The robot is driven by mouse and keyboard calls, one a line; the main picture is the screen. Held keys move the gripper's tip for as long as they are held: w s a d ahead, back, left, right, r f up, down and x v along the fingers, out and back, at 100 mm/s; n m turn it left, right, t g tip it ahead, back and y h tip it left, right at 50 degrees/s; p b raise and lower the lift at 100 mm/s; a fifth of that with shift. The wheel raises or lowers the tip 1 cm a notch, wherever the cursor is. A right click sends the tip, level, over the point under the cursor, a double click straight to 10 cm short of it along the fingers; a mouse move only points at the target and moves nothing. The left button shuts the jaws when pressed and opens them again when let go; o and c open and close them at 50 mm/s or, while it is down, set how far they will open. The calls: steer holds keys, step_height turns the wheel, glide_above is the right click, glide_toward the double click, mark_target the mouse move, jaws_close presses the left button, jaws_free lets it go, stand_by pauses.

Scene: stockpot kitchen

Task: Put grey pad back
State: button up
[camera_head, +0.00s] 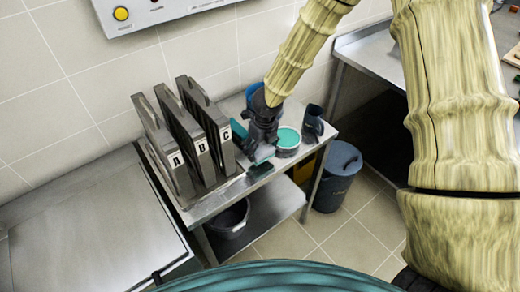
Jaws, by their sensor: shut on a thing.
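My gripper (259,148) is low over the small steel table (225,196), between the upright lettered plates and a round teal-topped tub (288,141). It is shut on a small pad-like thing, mostly hidden by the dark fingers; its colour is hard to tell. A dark block with a teal-tinted top (260,170) lies just below the fingers near the table's front edge. I cannot tell whether the held thing touches it. Another teal piece (238,130) shows behind and left of the gripper. No pad is clearly grey in this view.
Upright plates lettered A (166,155), a middle one (197,135), and C (222,140) stand left of the gripper. A blue round thing is partly hidden behind. A bucket (230,217) and blue-grey bin (338,178) are below.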

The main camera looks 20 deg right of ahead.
mark_target(260, 153)
steer(key=shift+w, duration=0.15)
steer(key=shift+f+p, duration=0.65)
steer(key=shift+f, duration=1.1)
steer(key=o, duration=0.9)
steer(key=shift+s+d+r+b, duration=0.1)
steer(key=shift+s+r+b, duration=0.2)
steer(key=shift+r, duration=1.7)
steer(key=shift+s+d+r+b, duration=0.1)
steer(key=shift+s+r+b, duration=0.2)
steer(key=shift+r, duration=1.65)
steer(key=shift+s+d+r+b, duration=0.1)
steer(key=shift+s+r+b, duration=0.2)
steer(key=shift+r, duration=1.7)
